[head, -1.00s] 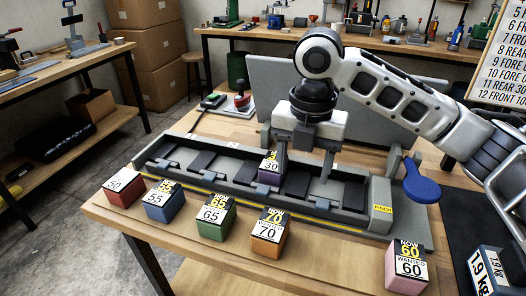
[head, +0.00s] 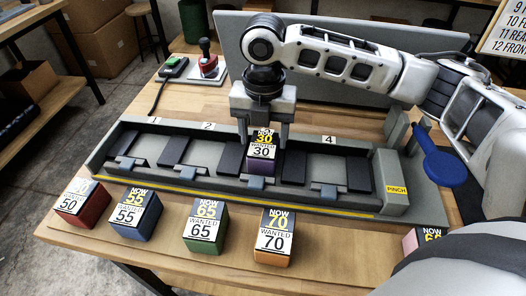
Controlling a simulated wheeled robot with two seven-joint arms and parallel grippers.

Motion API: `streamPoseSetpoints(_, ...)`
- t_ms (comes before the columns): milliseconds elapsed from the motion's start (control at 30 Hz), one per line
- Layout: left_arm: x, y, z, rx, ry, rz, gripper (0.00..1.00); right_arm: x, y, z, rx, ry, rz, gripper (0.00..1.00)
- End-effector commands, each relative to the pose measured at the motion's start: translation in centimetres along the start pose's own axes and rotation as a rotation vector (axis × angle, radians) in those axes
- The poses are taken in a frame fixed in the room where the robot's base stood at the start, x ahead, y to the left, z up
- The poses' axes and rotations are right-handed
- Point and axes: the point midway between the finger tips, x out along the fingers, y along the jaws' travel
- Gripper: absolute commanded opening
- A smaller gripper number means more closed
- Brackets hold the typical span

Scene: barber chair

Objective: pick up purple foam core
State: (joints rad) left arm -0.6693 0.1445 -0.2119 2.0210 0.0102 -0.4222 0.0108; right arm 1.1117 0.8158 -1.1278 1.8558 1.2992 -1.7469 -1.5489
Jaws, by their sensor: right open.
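The purple foam core (head: 261,161), with a card on it reading NOW 30, WANTED 30, sits in the third bay of the long grey tray fixture (head: 100,152). My right gripper (head: 264,141) points down over it from above. Its jaws are open, with one finger to the left of the core's upper part and one to the right. I cannot tell whether the fingers touch it. My left gripper is not in view.
Red (head: 84,208), blue (head: 137,219), green (head: 205,232) and orange (head: 272,245) cubes stand along the front table edge. A pink cube (head: 412,243) is partly hidden at right.

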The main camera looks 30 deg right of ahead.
Motion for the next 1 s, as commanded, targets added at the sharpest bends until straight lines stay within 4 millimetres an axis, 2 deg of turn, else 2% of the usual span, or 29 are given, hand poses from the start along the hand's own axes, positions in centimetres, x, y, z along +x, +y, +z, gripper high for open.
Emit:
streamPoseSetpoints(267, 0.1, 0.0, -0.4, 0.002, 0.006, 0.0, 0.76, 2.2, 0.0, -0.1, 0.0, 0.001, -0.002, 0.6)
streamPoseSetpoints(533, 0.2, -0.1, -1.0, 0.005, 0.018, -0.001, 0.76, 6.0, 0.1, -0.3, 0.0, 0.0, -0.001, 0.6)
streamPoseSetpoints(833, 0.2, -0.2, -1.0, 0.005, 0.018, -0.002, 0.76, 6.7, 0.2, -0.2, -0.001, -0.002, 0.001, 0.6)
streamPoseSetpoints(867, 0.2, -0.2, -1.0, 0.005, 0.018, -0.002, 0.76, 6.6, 0.2, -0.2, -0.001, -0.002, 0.001, 0.57)
streamPoseSetpoints(900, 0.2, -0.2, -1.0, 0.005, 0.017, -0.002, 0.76, 6.6, 0.2, -0.2, -0.001, -0.002, 0.001, 0.46)
streamPoseSetpoints(967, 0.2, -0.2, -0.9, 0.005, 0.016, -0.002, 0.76, 6.6, 0.2, -0.2, -0.001, -0.002, 0.001, 0.3)
streamPoseSetpoints(1000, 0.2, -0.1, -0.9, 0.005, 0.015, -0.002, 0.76, 6.6, 0.2, -0.2, -0.001, -0.002, 0.001, 0.3)
